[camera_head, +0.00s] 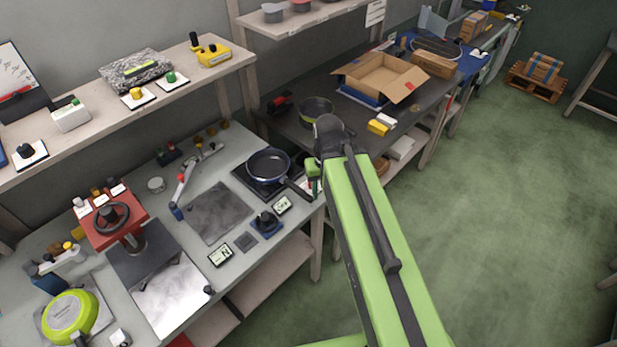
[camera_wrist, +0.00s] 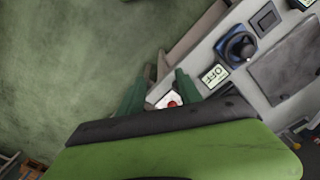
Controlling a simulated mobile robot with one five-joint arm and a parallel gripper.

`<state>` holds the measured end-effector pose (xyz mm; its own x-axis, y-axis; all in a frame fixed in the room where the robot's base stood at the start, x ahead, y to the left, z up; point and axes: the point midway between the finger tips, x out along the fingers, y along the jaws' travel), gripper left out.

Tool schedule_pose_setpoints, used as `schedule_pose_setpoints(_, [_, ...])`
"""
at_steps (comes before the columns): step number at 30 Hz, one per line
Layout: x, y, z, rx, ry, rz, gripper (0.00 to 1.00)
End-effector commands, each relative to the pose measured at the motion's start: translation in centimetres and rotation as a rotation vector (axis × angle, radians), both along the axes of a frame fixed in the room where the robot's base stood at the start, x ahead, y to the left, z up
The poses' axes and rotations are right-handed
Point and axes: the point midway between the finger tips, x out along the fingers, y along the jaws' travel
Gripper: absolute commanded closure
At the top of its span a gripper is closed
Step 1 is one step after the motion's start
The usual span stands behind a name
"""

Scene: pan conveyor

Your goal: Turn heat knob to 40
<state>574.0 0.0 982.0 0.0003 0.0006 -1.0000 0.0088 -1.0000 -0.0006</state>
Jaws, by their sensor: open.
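A black knob on a blue base (camera_head: 265,222), which looks like the heat knob, sits on the bench just in front of the hotplate (camera_head: 250,183). It also shows at the upper right in the wrist view (camera_wrist: 238,47). A small sign reading OFF (camera_wrist: 215,75) lies beside it; this sign also shows in the head view (camera_head: 282,205). My gripper (camera_wrist: 162,78) is open and empty, with two green fingers apart. It is at the bench's right end, apart from the knob. In the head view my arm hides most of it.
A dark pan (camera_head: 268,164) sits on the hotplate. A small red button on a white base (camera_wrist: 172,101) lies close to my fingers. A second sign (camera_head: 221,255) and a grey square (camera_head: 246,242) lie near the knob. Open green floor (camera_head: 500,190) is at the right.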

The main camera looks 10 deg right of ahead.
Motion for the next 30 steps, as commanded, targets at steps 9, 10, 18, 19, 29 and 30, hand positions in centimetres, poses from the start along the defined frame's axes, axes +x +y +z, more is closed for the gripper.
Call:
schedule_pose_setpoints(9, [11.9, 0.9, 5.3, -0.008, -0.005, 0.561, 0.50])
schedule_pose_setpoints(10, [12.8, 0.9, 5.6, -0.009, -0.005, 0.614, 0.50])
schedule_pose_setpoints(18, [14.5, 1.1, 5.7, -0.012, -0.006, 0.774, 0.50])
schedule_pose_setpoints(19, [14.5, 1.1, 5.6, -0.012, -0.006, 0.774, 0.50])
schedule_pose_setpoints(29, [14.5, 1.1, 1.1, -0.012, -0.006, 0.772, 0.50])
schedule_pose_setpoints(30, [14.5, 1.1, 0.2, -0.012, -0.006, 0.772, 0.50])
